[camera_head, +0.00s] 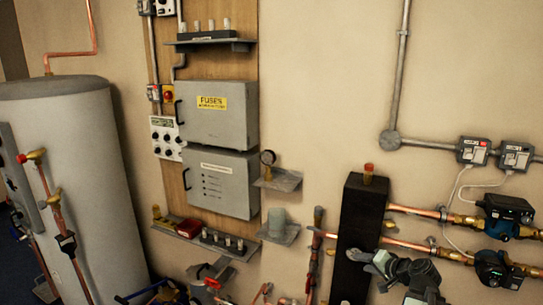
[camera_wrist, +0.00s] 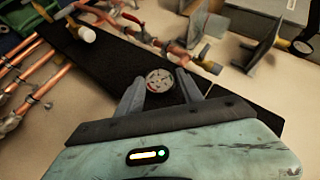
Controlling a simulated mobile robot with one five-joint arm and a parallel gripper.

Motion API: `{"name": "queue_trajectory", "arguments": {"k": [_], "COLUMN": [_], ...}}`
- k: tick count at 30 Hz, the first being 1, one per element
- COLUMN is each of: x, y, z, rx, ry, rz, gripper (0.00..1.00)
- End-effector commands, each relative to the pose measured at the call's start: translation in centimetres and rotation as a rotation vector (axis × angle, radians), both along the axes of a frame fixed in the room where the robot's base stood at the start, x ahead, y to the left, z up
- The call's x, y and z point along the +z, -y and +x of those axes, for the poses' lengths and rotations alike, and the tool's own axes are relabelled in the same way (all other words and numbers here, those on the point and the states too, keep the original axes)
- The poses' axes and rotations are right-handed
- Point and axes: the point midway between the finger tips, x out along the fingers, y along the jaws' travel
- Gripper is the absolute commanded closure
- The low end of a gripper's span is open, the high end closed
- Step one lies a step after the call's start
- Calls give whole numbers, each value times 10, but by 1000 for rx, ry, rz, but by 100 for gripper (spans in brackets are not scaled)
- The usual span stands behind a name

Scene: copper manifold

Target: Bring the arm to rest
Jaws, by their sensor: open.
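My gripper (camera_wrist: 159,75) is open in the wrist view, its two grey fingers apart. My arm is bent there and partly cut off by the lower edge.
The black column (camera_head: 359,225) stands close to my arm. Copper pipes (camera_head: 415,243) with pumps (camera_head: 505,215) run to its right. A large tank (camera_head: 70,170) stands far left.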

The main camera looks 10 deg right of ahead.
Motion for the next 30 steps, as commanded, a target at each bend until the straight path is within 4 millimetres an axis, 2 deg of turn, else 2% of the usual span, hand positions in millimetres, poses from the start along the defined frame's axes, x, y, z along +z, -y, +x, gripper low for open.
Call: {"name": "queue_trajectory", "arguments": {"k": [1, 4, 6, 9, 12, 17, 26, 27, 30], "x": [-15, -50, -73, -97, -108, -111, -112, -112, -112], "y": [-44, -126, -181, -239, -273, -295, -296, -296, -296], "z": [8, 6, -6, -31, -54, -75, -77, -77, -77], "rx": [99, 298, 437, 593, 691, 751, 755, 754, 755], "ry": [-72, -248, -388, -572, -714, -832, -851, -850, -849], "rz": [-31, -119, -204, -337, -462, -584, -601, -601, -601], "gripper": [57, 57, 57, 57, 57, 57, 57, 64, 64]}}
